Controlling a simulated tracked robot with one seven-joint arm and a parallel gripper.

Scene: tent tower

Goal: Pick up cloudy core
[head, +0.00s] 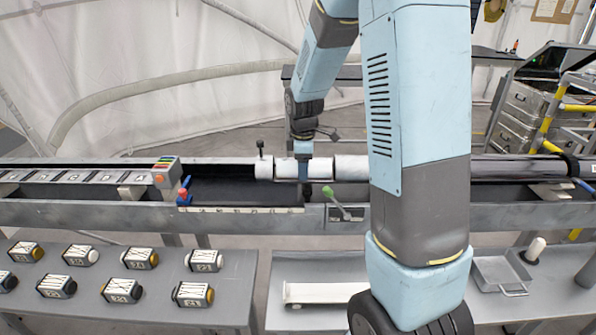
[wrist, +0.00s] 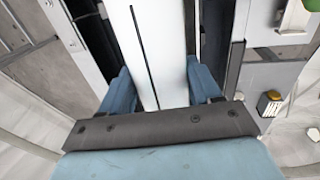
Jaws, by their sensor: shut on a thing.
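A long white cylinder, which I take as the cloudy core (head: 350,168), lies lengthwise in the trough of the grey rail bench. Its left part (head: 264,169) shows beyond my gripper. My gripper (head: 303,168) comes down from above and is shut around the middle of it. In the wrist view the white core (wrist: 158,50) runs between the two blue fingers (wrist: 158,88), with a thin dark line along it. I cannot tell whether it is clear of the trough. My own arm hides its right part in the head view.
The grey bench (head: 100,213) spans the picture, with a box with an orange button (head: 164,172), a red-knobbed lever (head: 183,192) and a green-knobbed lever (head: 334,202). A white tray (head: 318,292) lies front middle.

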